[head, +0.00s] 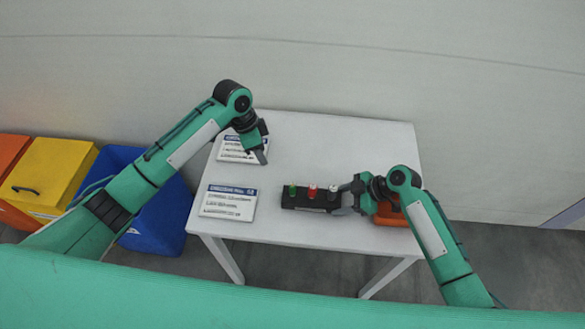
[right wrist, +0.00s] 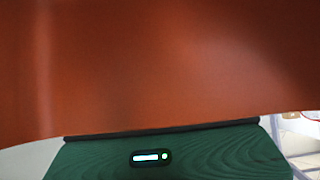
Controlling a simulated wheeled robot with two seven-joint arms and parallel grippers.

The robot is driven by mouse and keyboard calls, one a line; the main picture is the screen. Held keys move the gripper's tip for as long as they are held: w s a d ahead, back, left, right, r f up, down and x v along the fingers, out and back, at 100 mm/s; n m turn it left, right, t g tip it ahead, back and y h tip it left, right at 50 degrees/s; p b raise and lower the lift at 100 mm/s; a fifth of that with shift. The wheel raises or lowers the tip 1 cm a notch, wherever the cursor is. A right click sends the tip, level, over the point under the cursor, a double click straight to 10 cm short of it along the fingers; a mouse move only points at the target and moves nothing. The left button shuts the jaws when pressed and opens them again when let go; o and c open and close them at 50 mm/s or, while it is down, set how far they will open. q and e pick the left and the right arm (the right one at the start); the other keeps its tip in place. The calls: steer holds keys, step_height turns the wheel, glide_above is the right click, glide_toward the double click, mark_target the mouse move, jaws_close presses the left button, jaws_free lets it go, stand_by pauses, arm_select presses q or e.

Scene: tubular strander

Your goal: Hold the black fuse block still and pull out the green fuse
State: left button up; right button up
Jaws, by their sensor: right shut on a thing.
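The black fuse block (head: 303,205) lies on the white table near its front edge. The green fuse (head: 293,189) stands upright at its left end. A red fuse (head: 312,190) is in the middle and a white fuse (head: 333,190) is toward the right end. My right gripper (head: 344,201) is shut on the right end of the block, its fingers partly hiding that end. My left gripper (head: 263,157) hangs above the table, up and left of the block and apart from the fuses. Its finger gap is too small to tell.
An orange object (head: 392,213) lies under my right wrist; an orange-red surface (right wrist: 160,65) fills most of the right wrist view. Two printed cards (head: 228,202) (head: 233,155) lie on the table's left side. The table's (head: 350,145) back right is clear. Coloured bins (head: 60,165) stand left.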

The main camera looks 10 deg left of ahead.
mark_target(293, 184)
arm_select(q)
steer(key=s+d+r+m+y, duration=0.1)
steer(key=s+d, duration=0.1)
steer(key=d, duration=0.1)
steer(key=s+d+m+y, duration=0.1)
steer(key=s+d+m, duration=0.1)
steer(key=d, duration=0.1)
steer(key=s+d+r+m, duration=0.1)
steer(key=s+d, duration=0.2)
steer(key=d, duration=0.1)
steer(key=shift+r+y, duration=0.35)
steer(key=shift+y, duration=0.05)
steer(key=shift+f, duration=4.45)
jaws_close()
steer(key=shift+r, duration=0.15)
steer(key=shift+r, duration=3.35)
